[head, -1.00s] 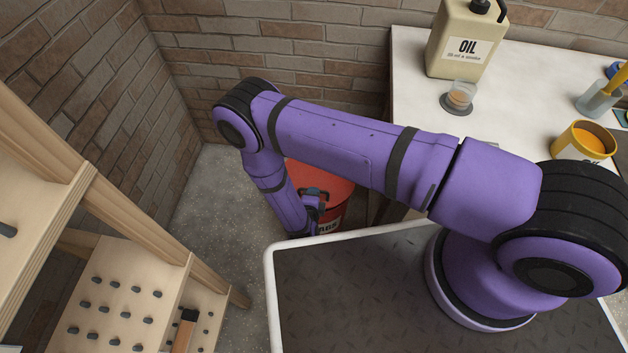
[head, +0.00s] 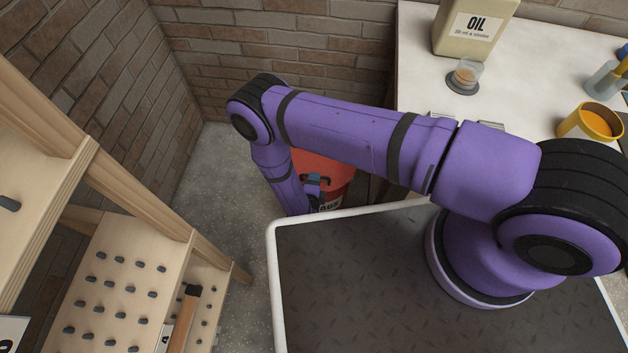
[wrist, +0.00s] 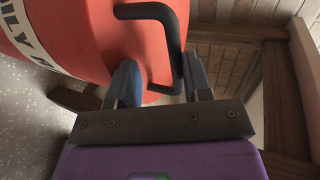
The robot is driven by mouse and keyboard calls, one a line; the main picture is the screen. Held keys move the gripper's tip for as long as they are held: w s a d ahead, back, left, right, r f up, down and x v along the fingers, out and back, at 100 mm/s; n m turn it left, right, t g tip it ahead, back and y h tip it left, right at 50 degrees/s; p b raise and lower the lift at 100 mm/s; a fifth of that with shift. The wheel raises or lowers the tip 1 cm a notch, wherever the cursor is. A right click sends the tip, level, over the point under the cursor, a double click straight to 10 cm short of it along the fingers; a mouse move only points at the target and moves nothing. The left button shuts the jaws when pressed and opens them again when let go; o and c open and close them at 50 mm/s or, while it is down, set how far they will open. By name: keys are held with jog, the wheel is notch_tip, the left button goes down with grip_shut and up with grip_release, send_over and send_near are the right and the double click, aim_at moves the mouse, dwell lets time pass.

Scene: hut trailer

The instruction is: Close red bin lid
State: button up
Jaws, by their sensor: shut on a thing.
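The red bin (head: 334,186) stands on the floor beyond my platform, partly hidden behind my arm. Its red top (head: 318,164) shows in the head view, but I cannot tell how far the lid is open. In the wrist view the red bin surface (wrist: 95,35) fills the upper left, with part of a white "OILY" label. A black bar handle (wrist: 172,35) stands out from the red surface. My gripper (wrist: 160,78) has one finger on each side of the handle's lower part and is shut on it. The exact contact is partly hidden.
A white-topped workbench (head: 425,60) with an oil can (head: 470,28) and a yellow tin (head: 588,124) stands right of the bin. A wooden pegboard rack (head: 120,290) is at left. Brick walls close the corner behind; grey floor is free left of the bin.

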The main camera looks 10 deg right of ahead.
jog(key=shift+s, duration=0.2)
jog(key=shift+s+a+r, duration=0.15)
jog(key=shift+s+r, duration=0.05)
jog(key=shift+s, duration=0.05)
jog(key=v, duration=1)
jog(key=shift+w, duration=0.15)
